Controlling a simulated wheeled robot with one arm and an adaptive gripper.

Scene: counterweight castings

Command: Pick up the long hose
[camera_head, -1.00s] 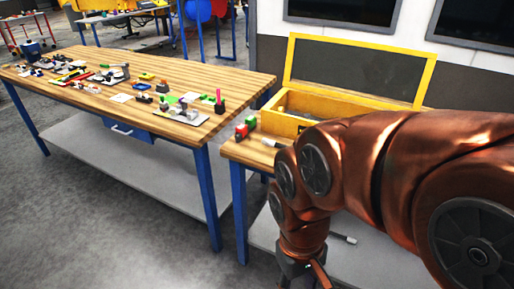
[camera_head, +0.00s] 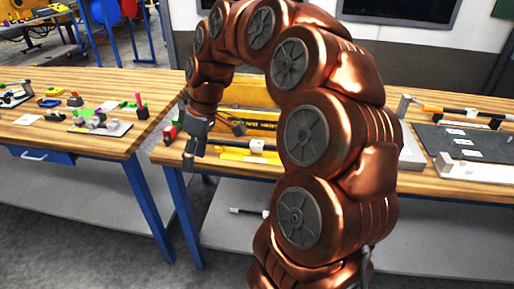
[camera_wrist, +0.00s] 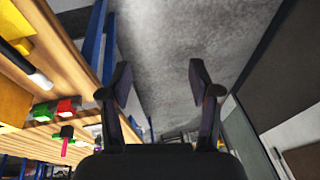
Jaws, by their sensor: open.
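No thing in view is clearly the long hose. A dark rod-like piece with pale ends (camera_head: 247,211) lies on the lower shelf of the middle bench. Another long black and orange piece with pale parts (camera_head: 455,113) lies across the right part of the bench top. In the wrist view a dark cylinder with a white end (camera_wrist: 38,78) lies on the wood at left. My gripper (camera_wrist: 160,82) is open and empty, its fingers pointing over grey floor. In the head view my gripper (camera_head: 190,152) hangs by the bench's front left corner.
Red and green blocks (camera_wrist: 65,107) sit near the bench edge. A yellow case (camera_head: 250,95) stands behind my arm, partly hidden. A dark panel (camera_head: 465,145) lies on the right. The left bench (camera_head: 90,140) carries several small parts. A gap of floor separates the benches.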

